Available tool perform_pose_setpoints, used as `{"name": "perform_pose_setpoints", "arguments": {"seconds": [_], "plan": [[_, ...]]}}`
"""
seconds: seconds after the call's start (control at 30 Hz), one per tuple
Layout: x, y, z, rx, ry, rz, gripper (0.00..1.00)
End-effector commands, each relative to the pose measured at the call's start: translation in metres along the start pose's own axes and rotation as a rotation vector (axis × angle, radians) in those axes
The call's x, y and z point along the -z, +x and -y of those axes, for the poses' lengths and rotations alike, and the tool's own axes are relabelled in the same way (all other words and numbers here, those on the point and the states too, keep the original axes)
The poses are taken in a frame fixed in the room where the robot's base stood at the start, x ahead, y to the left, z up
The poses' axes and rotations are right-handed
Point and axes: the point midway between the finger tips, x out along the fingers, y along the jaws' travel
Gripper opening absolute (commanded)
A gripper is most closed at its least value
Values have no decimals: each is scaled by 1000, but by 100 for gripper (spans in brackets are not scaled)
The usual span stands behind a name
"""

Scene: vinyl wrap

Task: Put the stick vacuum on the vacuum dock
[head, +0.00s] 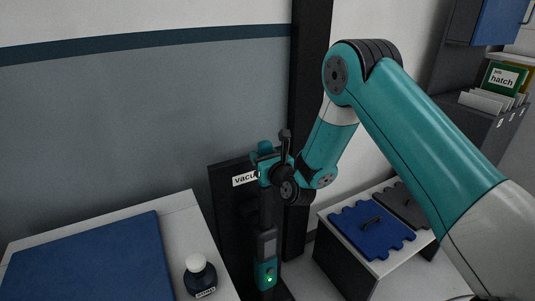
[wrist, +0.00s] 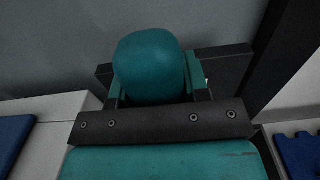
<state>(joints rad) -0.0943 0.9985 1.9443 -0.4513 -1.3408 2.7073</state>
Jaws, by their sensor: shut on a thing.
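The stick vacuum (head: 267,245) stands upright in the head view, a dark slim body with a grey panel and a teal lower part showing a green light. My gripper (head: 270,165) is at its top, shut on it. In the wrist view a rounded teal part of the stick vacuum (wrist: 150,65) sits between the two jaws. The vacuum dock (head: 229,205) is a dark upright panel with a partly covered white label, directly behind the vacuum. Its dark panel also shows in the wrist view (wrist: 228,68). Whether vacuum and dock touch is hard to tell; my gripper hides the upper contact.
A white counter (head: 180,211) with a blue mat (head: 95,262) and a dark, white-topped bottle (head: 200,277) stands at the left. A dark post (head: 308,80) rises behind my gripper.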

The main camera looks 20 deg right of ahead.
Motion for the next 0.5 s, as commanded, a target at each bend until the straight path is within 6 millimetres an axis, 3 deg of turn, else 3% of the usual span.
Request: {"name": "perform_pose_setpoints", "arguments": {"seconds": [0.1, 0.37, 0.4, 0.5], "plan": [[15, 2, -3, -2, -9, 9, 0], [16, 3, -1, 0, -6, 5, 0], [20, 2, -2, -3, -7, -4, 51], [20, 2, -4, -5, -7, -3, 68]]}}
